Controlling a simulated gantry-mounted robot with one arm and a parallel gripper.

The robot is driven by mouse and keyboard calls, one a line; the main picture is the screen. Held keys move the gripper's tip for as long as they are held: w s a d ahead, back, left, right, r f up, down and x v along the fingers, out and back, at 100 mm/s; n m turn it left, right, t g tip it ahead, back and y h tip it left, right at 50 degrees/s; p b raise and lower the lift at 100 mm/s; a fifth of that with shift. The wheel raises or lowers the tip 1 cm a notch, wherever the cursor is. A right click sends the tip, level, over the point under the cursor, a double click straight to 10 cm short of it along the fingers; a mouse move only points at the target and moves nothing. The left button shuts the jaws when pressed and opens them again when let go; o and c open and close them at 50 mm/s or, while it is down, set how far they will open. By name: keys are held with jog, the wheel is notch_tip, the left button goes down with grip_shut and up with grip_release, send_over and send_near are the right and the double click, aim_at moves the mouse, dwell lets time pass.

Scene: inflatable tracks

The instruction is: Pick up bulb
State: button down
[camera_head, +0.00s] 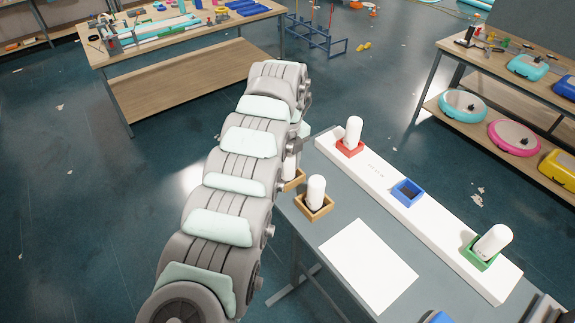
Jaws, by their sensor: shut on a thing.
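My grey segmented arm reaches across the left side of the table, and my gripper (297,148) is at its far end, mostly hidden behind the arm. It is shut on a white bulb (290,168), which shows only in part, at or just above a tan wooden holder (294,183). I cannot tell whether the bulb is clear of this holder. Another white bulb (316,190) stands in a nearer tan holder (314,207). On a long white board (378,172), one bulb (354,131) stands in a red socket (350,148) and another bulb (493,242) leans in a green socket (480,254).
A blue socket (407,193) between the red and green ones is empty. A white sheet (368,265) lies on the grey table (325,232). Workbenches with tools stand at the back left (180,28) and right (505,62). Open floor surrounds the table.

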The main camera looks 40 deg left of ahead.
jog(key=shift+r, duration=0.1)
notch_tip(320, 180, up, 8)
jog(key=shift+r+b, duration=0.2)
jog(key=shift+b, duration=0.4)
jog(key=shift+r+p, duration=0.45)
jog(key=shift+r, duration=0.3)
